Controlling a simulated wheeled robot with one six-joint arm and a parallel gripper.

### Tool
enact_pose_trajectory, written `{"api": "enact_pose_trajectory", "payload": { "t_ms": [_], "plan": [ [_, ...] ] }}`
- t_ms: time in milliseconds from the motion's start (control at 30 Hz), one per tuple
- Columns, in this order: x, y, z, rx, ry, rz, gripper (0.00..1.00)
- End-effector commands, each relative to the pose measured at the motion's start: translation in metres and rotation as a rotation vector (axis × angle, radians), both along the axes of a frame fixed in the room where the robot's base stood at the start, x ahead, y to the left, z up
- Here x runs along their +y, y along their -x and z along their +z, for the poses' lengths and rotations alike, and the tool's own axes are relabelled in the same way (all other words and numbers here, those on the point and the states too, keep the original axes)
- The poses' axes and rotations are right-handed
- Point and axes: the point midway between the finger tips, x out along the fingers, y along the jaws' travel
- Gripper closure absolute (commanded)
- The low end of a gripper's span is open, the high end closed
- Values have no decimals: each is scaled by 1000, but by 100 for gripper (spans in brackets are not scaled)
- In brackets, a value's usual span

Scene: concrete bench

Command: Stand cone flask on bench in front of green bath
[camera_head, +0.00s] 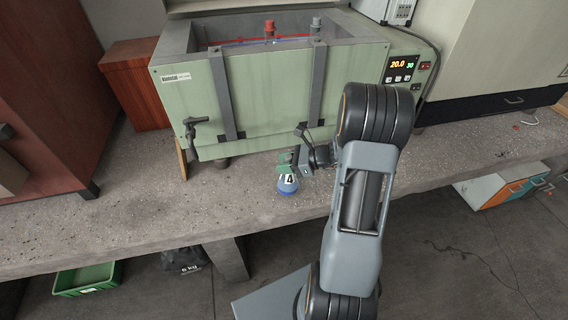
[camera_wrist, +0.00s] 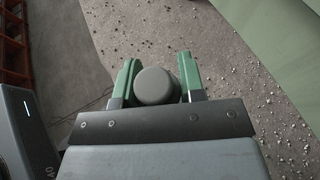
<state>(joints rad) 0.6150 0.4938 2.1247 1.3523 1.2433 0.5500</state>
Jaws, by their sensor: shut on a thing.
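The cone flask (camera_head: 288,186) has blue in its lower part and a label with a "4". In the head view it is upright at the bench (camera_head: 130,215), in front of the green bath (camera_head: 275,90); I cannot tell whether its base touches the bench. My gripper (camera_head: 287,164) is shut on its upper part. In the wrist view the green fingers of my gripper (camera_wrist: 157,85) stand on both sides of a round grey top (camera_wrist: 154,87), which hides the rest of the flask.
The bath has a drain tap (camera_head: 196,124) at its front left. A red-brown box (camera_head: 135,80) stands left of it, and a dark red cabinet (camera_head: 45,90) is at far left. Bare bench lies left of the flask. A green crate (camera_head: 88,279) is on the floor.

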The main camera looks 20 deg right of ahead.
Motion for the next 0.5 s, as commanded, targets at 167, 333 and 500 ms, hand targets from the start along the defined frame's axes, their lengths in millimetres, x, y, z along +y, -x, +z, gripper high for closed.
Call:
{"api": "enact_pose_trajectory", "payload": {
  "t_ms": [167, 333, 500],
  "plan": [
    [0, 0, -3, 0, 0, 0, 58],
    [0, 0, -2, 1, -1, 0, 42],
    [0, 0, -2, 0, 0, 0, 38]
  ]
}}
